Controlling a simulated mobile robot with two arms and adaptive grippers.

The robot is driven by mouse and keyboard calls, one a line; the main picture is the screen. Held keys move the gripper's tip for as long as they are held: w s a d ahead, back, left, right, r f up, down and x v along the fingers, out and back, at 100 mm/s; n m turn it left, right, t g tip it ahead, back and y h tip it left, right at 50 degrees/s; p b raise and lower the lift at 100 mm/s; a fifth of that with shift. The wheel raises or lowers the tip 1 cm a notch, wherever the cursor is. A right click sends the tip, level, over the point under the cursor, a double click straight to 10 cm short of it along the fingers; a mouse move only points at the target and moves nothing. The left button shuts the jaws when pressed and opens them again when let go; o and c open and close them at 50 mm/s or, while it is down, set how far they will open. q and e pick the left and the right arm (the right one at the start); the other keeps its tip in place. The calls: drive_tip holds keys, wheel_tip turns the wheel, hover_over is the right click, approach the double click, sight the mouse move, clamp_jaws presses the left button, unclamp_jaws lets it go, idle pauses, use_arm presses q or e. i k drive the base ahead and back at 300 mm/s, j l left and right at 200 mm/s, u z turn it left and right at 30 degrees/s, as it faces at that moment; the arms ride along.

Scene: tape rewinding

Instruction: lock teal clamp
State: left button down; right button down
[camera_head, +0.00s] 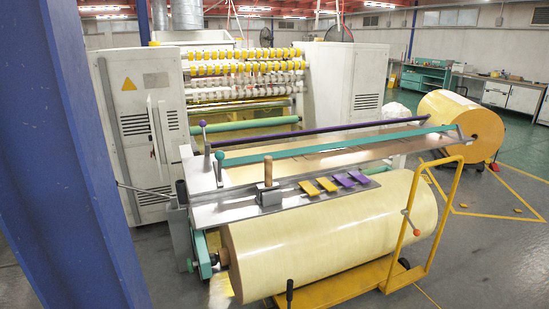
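The teal clamp is a long teal bar (340,145) lying across the flat table of the rewinding machine, slanting up to the right. I cannot tell from this view whether the clamp presses on the sheet. A parallel purple bar (320,131) runs behind it, with its own purple-knobbed lever (204,134) standing up at the left. Neither of my grippers is in view.
A big yellow roll (330,235) sits in front of the table beside a yellow cart (440,230). A tool block with a wooden handle (268,180) and yellow and purple pieces (327,184) lie on the front ledge. A blue beam (70,150) blocks the left.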

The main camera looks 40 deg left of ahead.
sight(218, 156)
drive_tip(key=i+l+u, duration=0.7)
drive_tip(key=l, duration=0.25)
drive_tip(key=i+l+u, duration=0.25)
drive_tip(key=k+l, duration=0.1)
